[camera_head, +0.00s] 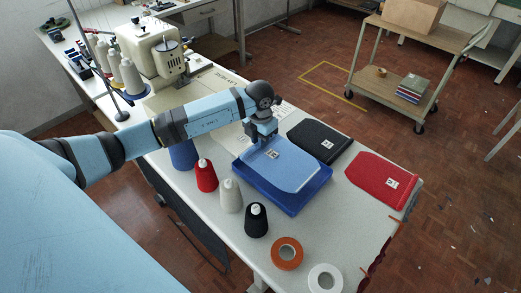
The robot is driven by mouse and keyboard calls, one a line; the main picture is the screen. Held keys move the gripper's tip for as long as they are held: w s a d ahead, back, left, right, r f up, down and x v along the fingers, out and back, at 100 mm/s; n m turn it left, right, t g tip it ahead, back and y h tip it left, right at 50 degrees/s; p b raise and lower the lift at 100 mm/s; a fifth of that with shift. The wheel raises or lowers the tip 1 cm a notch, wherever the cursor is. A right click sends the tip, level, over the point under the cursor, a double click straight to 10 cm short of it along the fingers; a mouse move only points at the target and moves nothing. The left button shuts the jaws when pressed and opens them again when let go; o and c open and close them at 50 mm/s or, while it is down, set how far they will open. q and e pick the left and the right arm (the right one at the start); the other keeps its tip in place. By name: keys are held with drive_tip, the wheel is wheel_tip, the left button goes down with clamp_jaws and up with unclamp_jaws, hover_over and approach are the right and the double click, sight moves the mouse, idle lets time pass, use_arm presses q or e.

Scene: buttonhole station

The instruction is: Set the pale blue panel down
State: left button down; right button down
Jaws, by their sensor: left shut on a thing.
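The pale blue panel (284,168) is at the middle of the table, over a darker blue tray (268,196) whose rim shows around its left and near sides. I cannot tell whether the panel touches the tray. A small white label sits near the panel's far left edge. My left gripper (262,142) comes in from the left and is shut on the panel at its far left edge. Its fingertips are small and partly hidden by the wrist. My right gripper is not in view.
A black panel (319,141) and a red panel (380,178) lie right of the tray. Red (205,176), white (231,196) and black (256,221) thread cones stand along the left. Orange (286,254) and white (325,279) tape rolls lie in front. A sewing machine (156,50) stands behind.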

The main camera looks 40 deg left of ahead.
use_arm(q)
drive_tip(key=shift+f, duration=2.5)
drive_tip(key=shift+f, duration=0.1)
drive_tip(key=c, duration=1.3)
unclamp_jaws()
drive_tip(key=shift+c, duration=0.2)
drive_tip(key=shift+r, duration=0.4)
wheel_tip(320, 180, up, 11)
drive_tip(key=shift+r, duration=0.25)
